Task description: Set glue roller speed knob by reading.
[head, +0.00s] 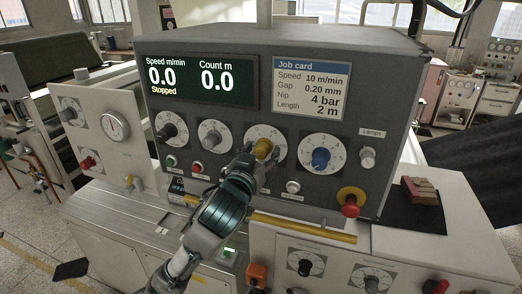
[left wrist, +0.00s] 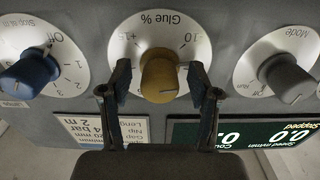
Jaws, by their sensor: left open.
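A yellow knob (head: 263,148) sits on a white dial marked "Glue %" on the grey control panel. In the left wrist view, which shows the panel upside down, the yellow knob (left wrist: 160,78) stands between the fingers of my open left gripper (left wrist: 159,70), with a gap visible at each side. In the head view my left gripper (head: 259,163) reaches up to this knob and covers part of its dial. The screen (head: 203,82) reads speed 0.0 m/min, count 0.0 m, "Stopped". The job card (head: 311,88) reads speed 10 m/min, gap 0.20 mm, nip 4 bar, length 2 m. My right gripper is out of view.
A blue knob (head: 320,158) is right of the yellow one. Small buttons sit below. A red mushroom button (head: 350,205) and a yellow bar (head: 303,227) are near the panel's lower edge.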

